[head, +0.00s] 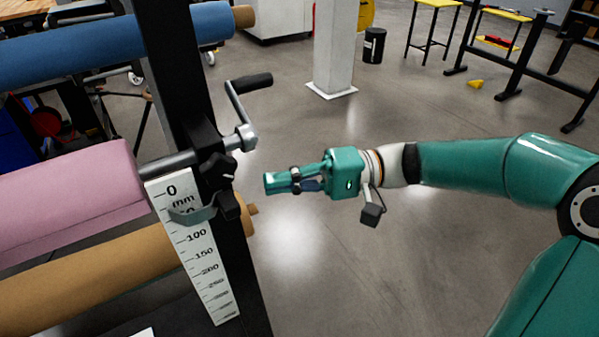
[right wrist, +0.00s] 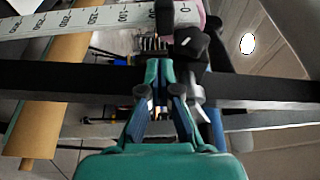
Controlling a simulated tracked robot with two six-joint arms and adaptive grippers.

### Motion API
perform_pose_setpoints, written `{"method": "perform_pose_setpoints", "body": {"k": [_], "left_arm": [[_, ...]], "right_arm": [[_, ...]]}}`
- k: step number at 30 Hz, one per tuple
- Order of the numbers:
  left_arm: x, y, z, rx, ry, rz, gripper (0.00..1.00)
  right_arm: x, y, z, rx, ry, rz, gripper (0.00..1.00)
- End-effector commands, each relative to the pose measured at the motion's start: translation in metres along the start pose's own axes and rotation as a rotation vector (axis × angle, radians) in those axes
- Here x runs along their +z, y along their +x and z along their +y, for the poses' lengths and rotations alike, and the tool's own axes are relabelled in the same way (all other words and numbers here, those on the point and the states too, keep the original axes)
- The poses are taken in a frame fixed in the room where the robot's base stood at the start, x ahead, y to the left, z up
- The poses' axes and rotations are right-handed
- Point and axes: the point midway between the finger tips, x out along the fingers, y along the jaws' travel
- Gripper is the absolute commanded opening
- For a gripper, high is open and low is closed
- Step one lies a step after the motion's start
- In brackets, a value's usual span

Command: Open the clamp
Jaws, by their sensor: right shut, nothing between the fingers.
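The clamp looks to be the black knob and block (head: 218,170) on the dark upright post, beside the pink roll's shaft and above the grey bracket. A black knob, probably the same one, shows in the right wrist view (right wrist: 190,42), just beyond my fingertips. My right gripper (head: 268,183) is shut and empty, to the right of the knob and apart from it in the head view. Its fingers (right wrist: 159,68) are together in the right wrist view, pointing at the post. My left gripper is not in view.
A crank (head: 240,110) with a black handle juts out above the clamp. A white millimetre scale (head: 205,260) runs down the post. Blue (head: 110,42), pink (head: 60,200) and tan (head: 90,280) rolls lie left. Open floor lies below my right arm; a white pillar (head: 335,45) stands behind.

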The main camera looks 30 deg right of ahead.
Motion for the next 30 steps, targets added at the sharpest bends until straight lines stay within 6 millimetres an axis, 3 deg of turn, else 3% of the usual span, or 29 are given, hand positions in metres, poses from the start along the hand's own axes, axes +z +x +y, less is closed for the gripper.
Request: {"method": "perform_pose_setpoints", "body": {"k": [6, 12, 22, 23, 30], "left_arm": [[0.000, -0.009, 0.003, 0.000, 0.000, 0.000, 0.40], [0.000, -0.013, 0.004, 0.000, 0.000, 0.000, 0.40], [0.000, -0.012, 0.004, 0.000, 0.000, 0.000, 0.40], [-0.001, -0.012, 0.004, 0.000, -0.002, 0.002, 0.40], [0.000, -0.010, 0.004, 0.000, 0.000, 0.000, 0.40]], "right_arm": [[0.001, 0.038, -0.002, 0.000, 0.003, -0.005, 0.00], [0.000, 0.056, 0.000, 0.001, 0.002, -0.002, 0.00], [0.000, 0.058, 0.001, 0.001, 0.002, 0.001, 0.00], [-0.006, 0.043, 0.001, 0.002, 0.000, 0.009, 0.00], [0.000, 0.061, 0.001, 0.001, 0.001, 0.004, 0.00]]}}
